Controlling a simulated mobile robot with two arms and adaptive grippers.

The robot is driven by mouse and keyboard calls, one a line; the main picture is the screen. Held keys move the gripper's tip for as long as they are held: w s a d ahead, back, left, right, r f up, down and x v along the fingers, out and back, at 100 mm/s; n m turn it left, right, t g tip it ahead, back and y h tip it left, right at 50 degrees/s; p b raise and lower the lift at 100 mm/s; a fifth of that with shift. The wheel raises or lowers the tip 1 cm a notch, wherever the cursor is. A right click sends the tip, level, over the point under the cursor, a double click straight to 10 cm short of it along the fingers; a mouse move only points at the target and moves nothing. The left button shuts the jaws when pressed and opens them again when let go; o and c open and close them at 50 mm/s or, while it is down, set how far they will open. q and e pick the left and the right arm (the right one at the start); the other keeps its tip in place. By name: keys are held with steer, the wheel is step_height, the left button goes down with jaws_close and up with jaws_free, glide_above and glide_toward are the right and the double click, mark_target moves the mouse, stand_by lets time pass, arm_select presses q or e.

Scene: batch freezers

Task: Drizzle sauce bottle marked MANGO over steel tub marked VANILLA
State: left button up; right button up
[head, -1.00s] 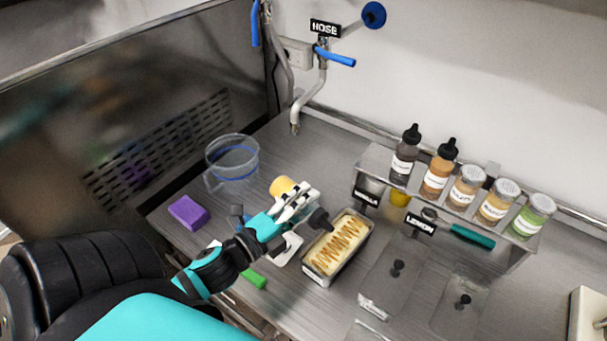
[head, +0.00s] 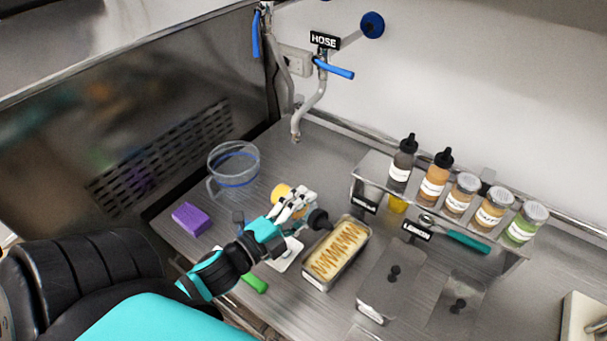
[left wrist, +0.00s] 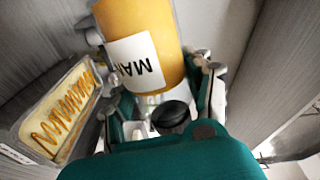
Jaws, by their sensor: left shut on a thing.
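My left gripper (head: 293,208) is shut on the yellow-orange sauce bottle marked MANGO (left wrist: 140,45), whose label starts "MAN" in the left wrist view. In the head view the bottle (head: 282,192) is tilted over on its side, its dark nozzle pointing right toward the open steel tub (head: 318,283). The tub holds pale cream ice cream with an orange-brown zigzag of sauce on top; it also shows in the left wrist view (left wrist: 75,148). A VANILLA tag (head: 365,201) hangs from the shelf just behind the tub. My right gripper is not in view.
A steel shelf (head: 375,180) behind carries two dropper-topped bottles and several jars. Lidded tubs (head: 385,285) stand right of the open tub, near the LEMON tag (head: 416,231). A teal-handled scoop (head: 465,241), clear jug (head: 233,167), purple sponge (head: 190,219) and green item (head: 255,283) lie around.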

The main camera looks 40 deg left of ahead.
arm_select(q)
steer(key=shift+r+n+p, duration=0.95)
steer(key=shift+n+p, duration=0.25)
steer(key=shift+p, duration=0.2)
steer(key=shift+r, duration=0.1)
steer(key=shift+r+n, duration=0.15)
steer(key=shift+n, duration=0.35)
steer(key=shift+r+n, duration=0.5)
steer(key=shift+n, duration=0.45)
steer(key=shift+r+n, duration=0.45)
steer(key=shift+n, duration=0.5)
